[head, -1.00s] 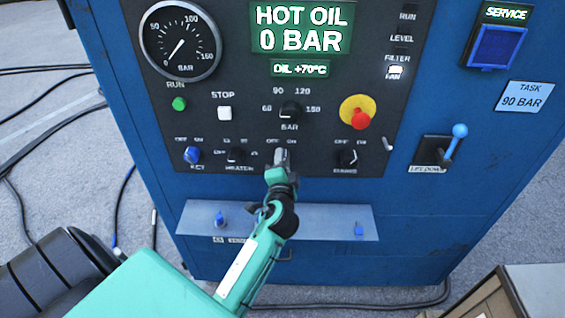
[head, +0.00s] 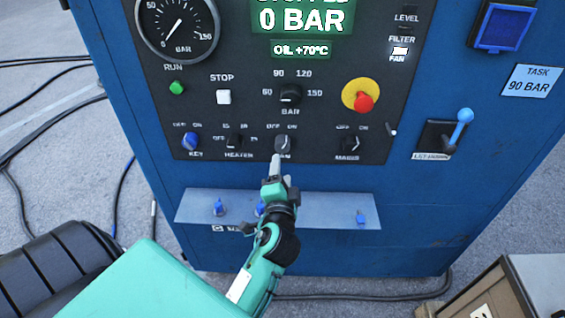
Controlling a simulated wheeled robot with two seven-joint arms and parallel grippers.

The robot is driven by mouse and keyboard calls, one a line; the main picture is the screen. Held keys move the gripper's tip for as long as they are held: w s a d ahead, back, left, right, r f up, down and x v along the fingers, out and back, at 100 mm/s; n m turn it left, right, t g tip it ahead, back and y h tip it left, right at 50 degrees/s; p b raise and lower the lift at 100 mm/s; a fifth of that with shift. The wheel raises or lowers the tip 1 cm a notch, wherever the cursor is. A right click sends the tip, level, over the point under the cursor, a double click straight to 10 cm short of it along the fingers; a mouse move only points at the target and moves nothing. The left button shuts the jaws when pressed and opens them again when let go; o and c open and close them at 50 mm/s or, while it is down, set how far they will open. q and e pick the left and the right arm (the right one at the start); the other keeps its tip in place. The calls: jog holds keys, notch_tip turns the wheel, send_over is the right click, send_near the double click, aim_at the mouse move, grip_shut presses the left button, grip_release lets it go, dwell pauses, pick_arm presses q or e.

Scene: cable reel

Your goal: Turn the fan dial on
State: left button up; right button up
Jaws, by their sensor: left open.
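The fan dial (head: 283,145) is a small dark knob in the lower row of the black control panel, under OFF and ON marks. Its ridge seems to lean right, toward ON, but it is small and hard to read. The label under it is mostly hidden by my gripper. My left gripper (head: 277,165) is open, just below and in front of the dial. Its fingers look narrow from here, and a small gap to the dial seems to show. My right gripper is not in view.
The heater dial (head: 235,142) is left of the fan dial, and another dial (head: 347,143) is right. A red emergency button (head: 363,98) sits above right. A metal ledge (head: 330,212) with blue knobs juts out below. The green display (head: 305,16) reads 0 BAR.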

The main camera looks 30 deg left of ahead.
pick_arm(q)
jog(key=b+v, duration=0.1)
jog(key=v, duration=0.3)
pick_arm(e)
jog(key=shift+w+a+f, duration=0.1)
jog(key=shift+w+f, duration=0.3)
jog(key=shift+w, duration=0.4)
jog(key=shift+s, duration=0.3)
